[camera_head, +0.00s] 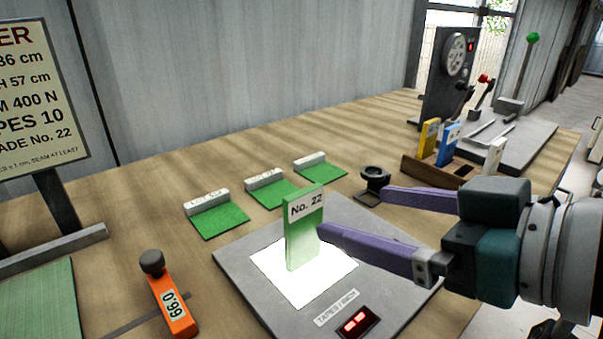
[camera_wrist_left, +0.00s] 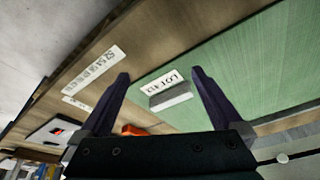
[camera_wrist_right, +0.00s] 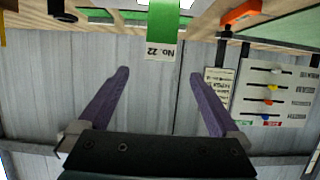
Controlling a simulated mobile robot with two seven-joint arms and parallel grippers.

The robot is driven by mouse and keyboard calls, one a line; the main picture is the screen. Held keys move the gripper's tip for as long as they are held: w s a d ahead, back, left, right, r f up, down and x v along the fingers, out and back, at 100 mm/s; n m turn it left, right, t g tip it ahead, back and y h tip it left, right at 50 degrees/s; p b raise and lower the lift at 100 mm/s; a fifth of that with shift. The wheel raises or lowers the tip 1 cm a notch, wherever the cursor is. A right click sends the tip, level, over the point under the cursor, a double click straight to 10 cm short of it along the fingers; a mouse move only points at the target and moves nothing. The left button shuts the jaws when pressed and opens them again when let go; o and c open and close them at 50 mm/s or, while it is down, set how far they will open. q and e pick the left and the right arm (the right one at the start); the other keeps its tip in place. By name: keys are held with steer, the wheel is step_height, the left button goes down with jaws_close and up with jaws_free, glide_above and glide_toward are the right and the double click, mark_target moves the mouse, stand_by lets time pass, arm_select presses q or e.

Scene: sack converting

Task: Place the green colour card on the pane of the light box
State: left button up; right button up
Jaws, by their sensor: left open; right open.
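The green colour card (camera_head: 305,239) with a white "No. 22" label stands upright, its lower end on the glowing white pane (camera_head: 334,279) of the grey light box (camera_head: 247,285). My right gripper (camera_head: 352,210) is open to the right of the card; one fingertip shows close to the card's edge. In the right wrist view the card (camera_wrist_right: 162,42) lies beyond the open, empty fingertips (camera_wrist_right: 159,73). My left gripper (camera_wrist_left: 160,74) is open and empty in its wrist view, with a green sheet (camera_wrist_left: 265,65) and a small labelled block (camera_wrist_left: 170,96) beyond it.
Three green swatches with grey blocks (camera_head: 220,220) lie behind the light box. An orange "0.99" tag piece (camera_head: 173,308) is at its left. A small black round stand (camera_head: 374,180) and a wooden rack of coloured cards (camera_head: 430,172) stand at the right. A sign (camera_head: 40,95) stands at the far left.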

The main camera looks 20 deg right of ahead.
steer(key=s+f+g+h, duration=0.1)
steer(key=s+f, duration=0.1)
steer(key=s+f+g+h, duration=0.1)
steer(key=s+f+g, duration=0.1)
steer(key=s, duration=0.1)
steer(key=s+f+m+g, duration=0.1)
steer(key=s+f+g, duration=0.1)
steer(key=s+f, duration=0.1)
steer(key=shift+s+d+h, duration=0.1)
steer(key=shift+d+h, duration=0.05)
steer(key=shift+h, duration=0.25)
steer(key=s+d+f+m+g+h, duration=0.1)
steer(key=s+g, duration=0.3)
steer(key=s, duration=0.4)
steer(key=shift+d+f+g+h, duration=0.2)
steer(key=shift+f+g+h, duration=0.15)
steer(key=shift+f, duration=0.4)
arm_select(q)
step_height(320, 180, up, 50)
steer(key=p, duration=5)
steer(key=shift+r, duration=0.25)
arm_select(e)
step_height(320, 180, up, 50)
steer(key=shift+r, duration=0.15)
